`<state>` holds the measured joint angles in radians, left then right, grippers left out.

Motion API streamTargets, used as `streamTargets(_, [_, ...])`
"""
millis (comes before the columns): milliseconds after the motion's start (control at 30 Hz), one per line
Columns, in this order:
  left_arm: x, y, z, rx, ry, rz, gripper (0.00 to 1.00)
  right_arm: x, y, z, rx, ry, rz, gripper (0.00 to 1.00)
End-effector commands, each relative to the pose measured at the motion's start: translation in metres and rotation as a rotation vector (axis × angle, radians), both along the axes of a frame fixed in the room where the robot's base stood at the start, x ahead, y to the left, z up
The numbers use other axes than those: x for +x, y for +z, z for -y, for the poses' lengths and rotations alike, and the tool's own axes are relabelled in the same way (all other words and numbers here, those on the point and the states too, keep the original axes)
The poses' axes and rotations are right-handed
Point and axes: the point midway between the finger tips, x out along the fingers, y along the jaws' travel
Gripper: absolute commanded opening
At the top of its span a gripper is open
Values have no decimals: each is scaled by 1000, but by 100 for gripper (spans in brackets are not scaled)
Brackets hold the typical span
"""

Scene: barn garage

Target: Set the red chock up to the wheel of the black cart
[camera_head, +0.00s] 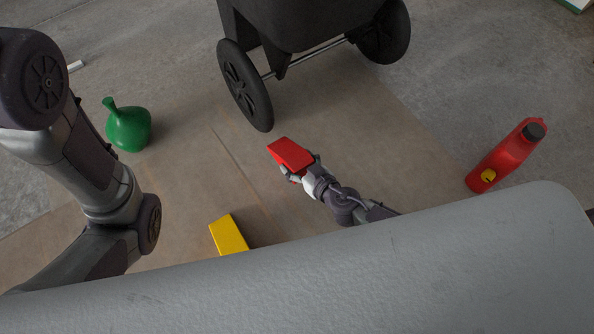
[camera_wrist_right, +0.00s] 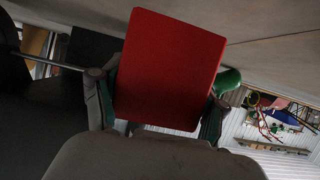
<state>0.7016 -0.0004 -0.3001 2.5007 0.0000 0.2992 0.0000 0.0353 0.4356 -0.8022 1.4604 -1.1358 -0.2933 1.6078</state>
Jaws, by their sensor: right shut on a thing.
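The red chock (camera_head: 289,154) is held in my right gripper (camera_head: 300,169), just in front of the black cart (camera_head: 300,22). The cart's left wheel (camera_head: 245,85) is up and to the left of the chock, with a gap between them in the head view. In the right wrist view the red chock (camera_wrist_right: 172,68) fills the middle, between the two fingers of my right gripper (camera_wrist_right: 158,105). Whether the chock touches the floor cannot be told. My left arm comes in at the left, but its gripper is out of view.
A yellow chock (camera_head: 228,235) lies on the brown floor sheet (camera_head: 390,130), near my grey body at the bottom. A green container (camera_head: 128,128) stands at the left. A red jug (camera_head: 507,156) with a black cap is at the right. The floor between chock and wheel looks clear.

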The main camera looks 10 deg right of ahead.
Motion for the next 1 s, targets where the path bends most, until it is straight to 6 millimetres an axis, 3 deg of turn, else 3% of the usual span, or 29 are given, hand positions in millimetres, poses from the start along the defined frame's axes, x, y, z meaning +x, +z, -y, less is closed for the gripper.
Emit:
streamTargets(400, [0, -35, 0, 1, 1, -1, 40, 2, -41, -3, -1, 1, 3, 9])
streamTargets(867, [0, -39, 0, 1, 0, 0, 40, 2, -45, -3, 1, -1, 3, 9])
streamTargets(900, [0, -38, 0, 1, 0, 0, 40, 1, -45, -3, -1, -1, 0, 77])
streamTargets(1000, [0, -38, 0, 1, 0, 0, 40, 1, -45, -3, -1, 0, 0, 94])
